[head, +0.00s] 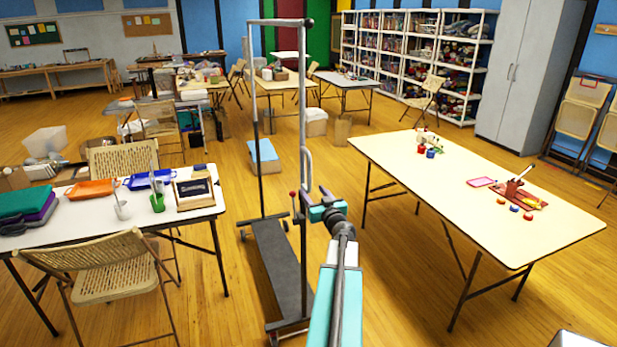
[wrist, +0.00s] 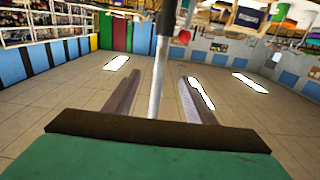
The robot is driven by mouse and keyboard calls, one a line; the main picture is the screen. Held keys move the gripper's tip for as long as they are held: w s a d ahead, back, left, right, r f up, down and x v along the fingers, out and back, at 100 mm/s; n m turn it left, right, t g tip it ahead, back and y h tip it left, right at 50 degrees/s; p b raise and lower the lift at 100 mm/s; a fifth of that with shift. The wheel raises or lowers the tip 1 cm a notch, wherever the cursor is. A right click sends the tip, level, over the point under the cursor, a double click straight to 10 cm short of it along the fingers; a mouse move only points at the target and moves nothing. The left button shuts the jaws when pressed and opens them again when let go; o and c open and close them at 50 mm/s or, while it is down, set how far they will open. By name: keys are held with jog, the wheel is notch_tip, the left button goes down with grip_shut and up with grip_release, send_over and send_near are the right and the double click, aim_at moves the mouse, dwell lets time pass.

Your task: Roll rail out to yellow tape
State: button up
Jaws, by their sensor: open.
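The rail (head: 258,120) is a grey metal clothes rail with two uprights, a top bar and a dark base shelf (head: 280,265) on castors. It stands upright on the wood floor in the middle of the head view. My teal gripper (head: 308,210) is at its nearer upright, below a loop-shaped handle (head: 307,165). In the wrist view my gripper (wrist: 160,82) is open, and the grey post (wrist: 158,75) appears between its two fingers. I cannot tell whether the fingers touch it. I cannot make out any yellow tape in either view.
A cream table (head: 455,190) with craft items stands right of the rail. A white table (head: 110,212) and folding chairs (head: 120,265) stand on the left. A box (head: 263,158) sits on the floor behind the rail. Clear floor shows on both sides of the base.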

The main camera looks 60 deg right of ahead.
aim_at(310, 187)
jog(key=shift+f+b+x, duration=0.2)
jog(key=shift+b+x, duration=1.2)
jog(key=shift+x, duration=0.15)
jog(key=shift+b+x, duration=0.75)
jog(key=shift+x, duration=0.25)
jog(key=shift+r, duration=0.2)
grip_shut()
